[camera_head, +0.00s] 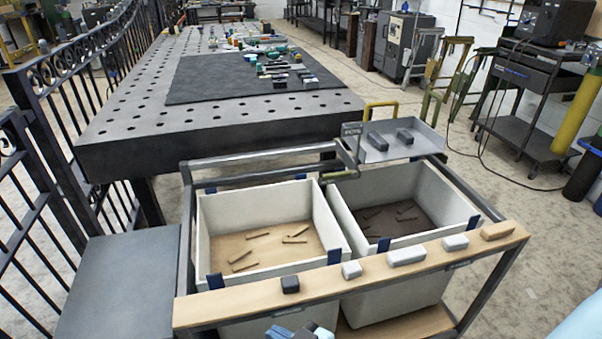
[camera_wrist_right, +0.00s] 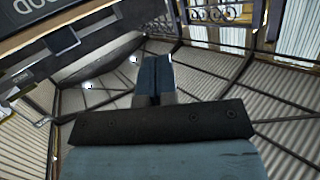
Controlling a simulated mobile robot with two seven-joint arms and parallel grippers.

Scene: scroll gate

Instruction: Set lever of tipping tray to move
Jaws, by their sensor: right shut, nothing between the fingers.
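The tipping tray (camera_head: 400,145) is a shallow grey tray at the back right of the cart, with two dark blocks (camera_head: 376,140) lying in it. A grey upright bracket (camera_head: 355,160), with a small dark label plate on top, stands at the tray's left side. The lever's setting is too small to tell. My right gripper (camera_head: 300,331) shows only in part at the bottom edge of the head view, well in front of and below the tray. In the right wrist view its fingers (camera_wrist_right: 154,77) are together and empty. My left gripper is not in view.
Two white bins, left (camera_head: 262,262) and right (camera_head: 430,228), hold several small strips. A wooden rail (camera_head: 330,285) with several blocks crosses the cart's front. A perforated table (camera_head: 130,140) stands behind, and a black railing at left. In the wrist view, a dark lettered panel (camera_wrist_right: 50,45) is upper left.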

